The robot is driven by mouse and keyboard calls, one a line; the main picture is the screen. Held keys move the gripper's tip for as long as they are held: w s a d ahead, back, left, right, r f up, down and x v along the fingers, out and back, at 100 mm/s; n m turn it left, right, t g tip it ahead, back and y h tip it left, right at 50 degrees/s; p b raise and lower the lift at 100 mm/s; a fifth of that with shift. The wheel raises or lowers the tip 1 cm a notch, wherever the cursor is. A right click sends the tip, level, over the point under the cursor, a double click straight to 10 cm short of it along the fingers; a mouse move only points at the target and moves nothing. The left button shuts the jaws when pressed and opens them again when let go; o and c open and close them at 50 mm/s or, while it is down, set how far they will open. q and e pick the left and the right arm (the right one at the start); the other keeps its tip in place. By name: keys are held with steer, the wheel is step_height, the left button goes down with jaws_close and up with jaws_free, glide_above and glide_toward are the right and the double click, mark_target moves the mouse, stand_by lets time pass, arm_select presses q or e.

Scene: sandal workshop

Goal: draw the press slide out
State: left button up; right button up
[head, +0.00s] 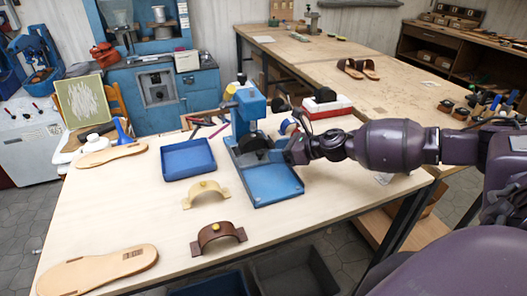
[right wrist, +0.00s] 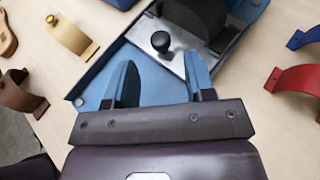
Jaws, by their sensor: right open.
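The blue press (head: 248,110) stands on the near workbench with its blue base plate (head: 278,188) towards me. In the right wrist view the press slide (right wrist: 180,62) is a grey metal plate with a black knob (right wrist: 160,42) on top. A dark rounded block sits behind the knob. My right gripper (right wrist: 163,78) is open, its two blue fingers spread over the base plate. The knob lies ahead of the gap between the fingertips, and nothing is held. In the head view my right gripper (head: 289,150) is beside the press and covers part of it. My left gripper is out of view.
A blue tray (head: 188,158) is left of the press. A yellow strap (head: 205,190) and a brown strap (head: 217,235) stand in front of it. Sandal soles (head: 97,270) lie at the left. A red strap (right wrist: 297,80) is right of my gripper.

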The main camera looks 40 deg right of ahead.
mark_target(262, 152)
steer(key=shift+x, duration=2.75)
jaws_close()
